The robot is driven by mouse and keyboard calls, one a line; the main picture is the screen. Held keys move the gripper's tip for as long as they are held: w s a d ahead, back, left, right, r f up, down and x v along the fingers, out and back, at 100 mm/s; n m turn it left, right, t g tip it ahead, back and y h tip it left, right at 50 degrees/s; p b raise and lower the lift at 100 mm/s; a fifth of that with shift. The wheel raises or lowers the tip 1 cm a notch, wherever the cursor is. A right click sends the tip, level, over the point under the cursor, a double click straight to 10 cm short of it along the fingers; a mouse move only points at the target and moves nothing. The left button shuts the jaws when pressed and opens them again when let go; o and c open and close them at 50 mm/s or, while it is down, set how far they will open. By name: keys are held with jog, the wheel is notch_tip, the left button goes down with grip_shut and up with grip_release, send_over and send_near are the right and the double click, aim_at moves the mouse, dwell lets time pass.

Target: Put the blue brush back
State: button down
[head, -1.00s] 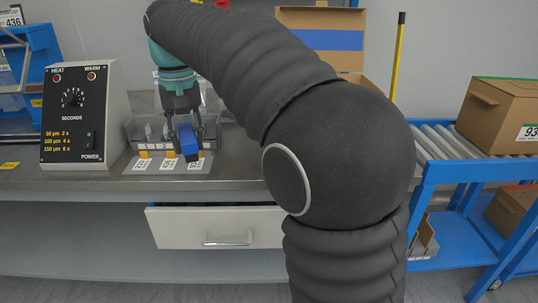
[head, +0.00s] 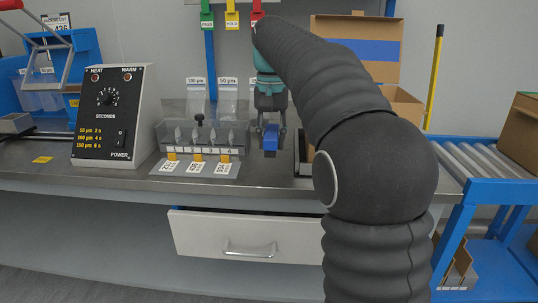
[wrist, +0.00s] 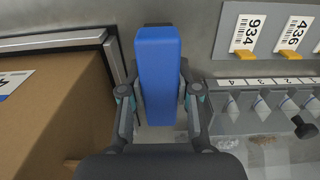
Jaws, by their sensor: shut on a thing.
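The blue brush (head: 271,137) is a blue block-like piece held in my gripper (head: 270,122), above the steel bench. In the wrist view the blue brush (wrist: 159,75) stands lengthwise between the two fingers of my gripper (wrist: 158,95), which are shut on its sides. Its underside and any bristles are hidden. In the head view it hangs just right of the clear numbered rack (head: 200,140).
A timer box (head: 112,115) stands left. A drawer (head: 235,236) is partly open below. A roller conveyor (head: 490,165) is right.

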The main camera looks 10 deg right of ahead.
aim_at(269, 165)
jog(key=shift+w+f, duration=0.4)
jog(key=shift+w, duration=0.2)
jog(key=shift+w+f, duration=0.35)
jog(key=shift+w, duration=0.25)
jog(key=shift+f+b, duration=0.6)
jog(key=shift+f, duration=1.35)
jog(key=shift+f, duration=0.15)
jog(key=c, duration=0.8)
grip_release()
